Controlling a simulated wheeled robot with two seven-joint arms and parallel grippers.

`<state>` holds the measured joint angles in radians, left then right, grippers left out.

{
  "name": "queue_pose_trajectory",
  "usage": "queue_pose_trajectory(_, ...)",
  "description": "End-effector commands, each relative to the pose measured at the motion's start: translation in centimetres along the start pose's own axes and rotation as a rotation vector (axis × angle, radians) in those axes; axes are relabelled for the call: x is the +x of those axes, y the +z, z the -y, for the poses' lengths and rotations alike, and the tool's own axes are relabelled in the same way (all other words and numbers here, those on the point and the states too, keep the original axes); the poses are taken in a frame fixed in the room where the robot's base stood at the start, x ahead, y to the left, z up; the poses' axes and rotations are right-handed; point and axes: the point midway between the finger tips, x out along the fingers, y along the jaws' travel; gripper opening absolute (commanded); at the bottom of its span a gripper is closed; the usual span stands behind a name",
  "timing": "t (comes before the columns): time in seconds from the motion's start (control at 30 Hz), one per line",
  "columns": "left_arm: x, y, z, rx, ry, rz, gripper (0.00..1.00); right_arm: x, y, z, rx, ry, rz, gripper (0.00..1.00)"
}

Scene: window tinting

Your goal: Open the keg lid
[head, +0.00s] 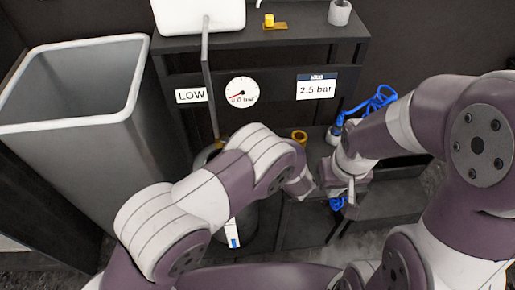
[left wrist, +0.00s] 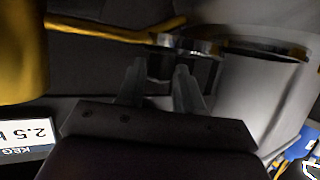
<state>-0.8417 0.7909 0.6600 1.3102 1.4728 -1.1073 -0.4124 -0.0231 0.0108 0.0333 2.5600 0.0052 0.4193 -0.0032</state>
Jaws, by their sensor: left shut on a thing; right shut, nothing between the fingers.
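The keg (head: 235,220) stands under the bench, mostly hidden by my left arm in the head view. A white strip with a blue mark shows on its side. In the left wrist view the silver keg (left wrist: 232,95) is at the right, with a dark area inside its rim. My left gripper (left wrist: 160,72) is shut on a small dark piece beside the keg's top edge; whether this is part of the lid is unclear. The left fingers are hidden in the head view. My right gripper (head: 350,191) is shut and empty, right of the keg.
A tall grey bin (head: 75,120) stands at the left. The dark bench (head: 270,62) carries a gauge (head: 242,92) and a "2.5 bar" sign (head: 316,87). A blue coiled hose (head: 377,103) is behind my right wrist. A yellow bar (left wrist: 110,33) crosses near my left fingers.

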Motion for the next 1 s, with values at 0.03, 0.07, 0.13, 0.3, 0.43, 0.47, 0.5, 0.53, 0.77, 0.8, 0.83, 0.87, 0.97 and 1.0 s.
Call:
queue_pose_trajectory(0.03,0.06,-0.17,-0.32,-0.001,0.004,-0.002,0.00,-0.03,0.00,0.00,0.000,0.000,0.000,0.00)
queue_pose_trajectory(0.07,0.11,-0.21,-0.40,-0.002,0.005,-0.002,0.00,-0.04,0.00,0.00,0.000,0.000,0.000,0.00)
queue_pose_trajectory(0.13,0.20,-0.28,-0.57,-0.003,0.005,-0.002,0.00,-0.05,0.00,0.00,0.000,0.000,0.000,0.00)
queue_pose_trajectory(0.3,0.33,-0.33,-0.73,-0.003,0.005,-0.002,0.00,-0.06,-0.01,0.00,0.000,0.000,0.000,0.00)
queue_pose_trajectory(0.43,0.34,-0.33,-0.74,-0.002,0.005,-0.002,0.00,-0.06,-0.01,0.00,0.000,0.000,0.000,0.00)
queue_pose_trajectory(0.47,0.34,-0.33,-0.74,-0.002,0.005,-0.002,0.00,-0.06,-0.01,0.00,0.000,0.000,0.000,0.00)
queue_pose_trajectory(0.5,0.34,-0.33,-0.74,-0.002,0.005,-0.002,0.00,-0.06,-0.01,0.00,0.000,0.000,0.000,0.00)
queue_pose_trajectory(0.53,0.34,-0.33,-0.73,-0.002,0.005,-0.002,0.00,-0.06,-0.01,0.00,0.000,0.000,0.000,0.00)
queue_pose_trajectory(0.77,0.34,-0.31,-0.68,-0.002,0.003,-0.002,0.51,-0.06,-0.01,0.00,0.000,0.000,0.000,0.00)
queue_pose_trajectory(0.8,0.35,-0.29,-0.66,-0.002,0.003,-0.001,0.51,-0.06,-0.01,0.00,0.000,0.000,0.000,0.00)
queue_pose_trajectory(0.83,0.35,-0.28,-0.65,-0.002,0.003,-0.001,0.51,-0.06,-0.01,0.00,0.000,0.000,0.000,0.00)
queue_pose_trajectory(0.87,0.35,-0.27,-0.64,-0.002,0.002,-0.001,0.51,-0.06,-0.01,0.00,0.000,0.000,0.000,0.00)
queue_pose_trajectory(0.97,0.36,-0.24,-0.61,-0.001,0.002,-0.001,0.51,-0.06,-0.01,0.00,0.000,0.000,0.000,0.00)
queue_pose_trajectory(1.0,0.37,-0.27,-0.59,-0.001,0.001,-0.001,0.51,-0.09,-0.01,0.00,0.000,0.000,0.000,0.00)
